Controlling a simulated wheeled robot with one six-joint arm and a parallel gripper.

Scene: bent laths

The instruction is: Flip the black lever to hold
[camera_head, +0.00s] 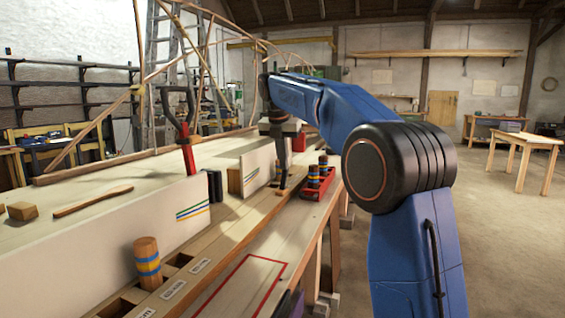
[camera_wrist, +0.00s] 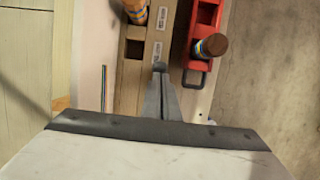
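No part in either view can be clearly told as the black lever. In the head view a red clamp (camera_head: 187,150) with a black upper part (camera_head: 180,103) stands on the bench, left of my gripper. My gripper (camera_head: 283,188) points down over the wooden rail along the bench's near side. In the wrist view my gripper (camera_wrist: 160,68) shows as grey fingers tapering together with no gap seen, and nothing shows between them.
A red tray (camera_wrist: 187,58) with banded wooden pegs (camera_wrist: 212,45) lies close right of my gripper. Another banded peg (camera_head: 147,263) stands in the slotted rail (camera_head: 215,248). A white board (camera_head: 150,238) stands along the bench.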

